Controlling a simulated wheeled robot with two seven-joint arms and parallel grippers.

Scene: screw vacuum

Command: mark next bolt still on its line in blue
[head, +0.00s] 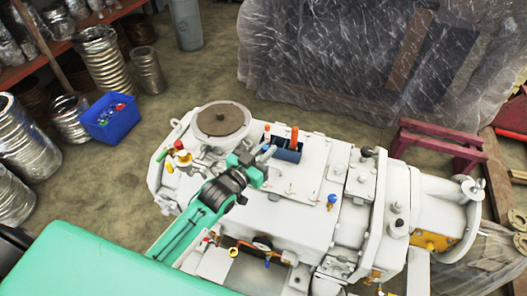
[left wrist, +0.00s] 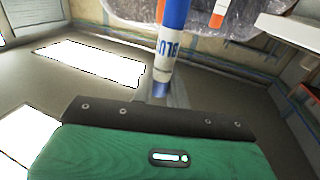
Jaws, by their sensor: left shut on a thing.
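The white screw vacuum machine (head: 305,225) fills the middle of the head view. My left gripper (head: 262,158) is above its top cover, shut on a blue marker. The marker (left wrist: 170,38) stands roughly upright in the left wrist view, with a white band lettered BLUE. In the head view only a small blue part of it shows at the fingertips. Small bolts with reddish marks (head: 290,188) sit on the cover to the right of the gripper; they are too small to tell whether each mark is in line. My right gripper is not in view.
A dark blue holder (head: 287,154) with an orange marker (head: 294,137) stands on the cover just right of my gripper. A round brown-topped port (head: 223,119) is left of it. A blue-knobbed valve (head: 332,201) rises at the cover's right side.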

